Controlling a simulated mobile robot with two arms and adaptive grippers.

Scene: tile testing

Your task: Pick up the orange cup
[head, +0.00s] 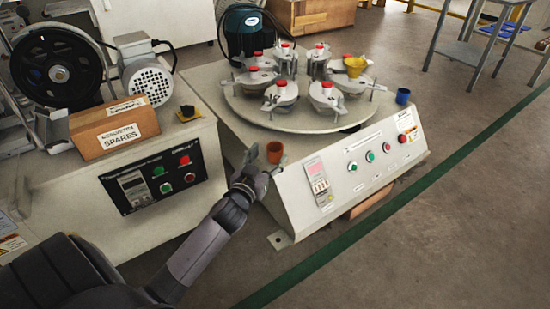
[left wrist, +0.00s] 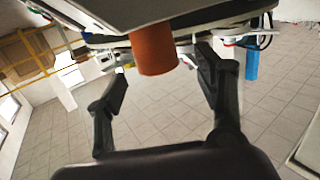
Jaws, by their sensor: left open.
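The orange cup (head: 275,152) stands upright on the near left corner of the grey machine's top, above its sloped control panel. My left gripper (head: 262,166) is just in front of it, with its fingers open and spread. In the left wrist view the cup (left wrist: 153,48) shows beyond the open fingers (left wrist: 164,72), in line with the gap between them. The picture there looks upside down. I cannot tell whether a finger touches the cup. My right gripper is not in view.
A round turntable (head: 245,107) with several red-topped fixtures fills the machine's top behind the cup. A blue cup (head: 402,96) stands at the right and a yellow cup (head: 355,66) on the fixtures. A left machine carries a wooden spares box (head: 115,130).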

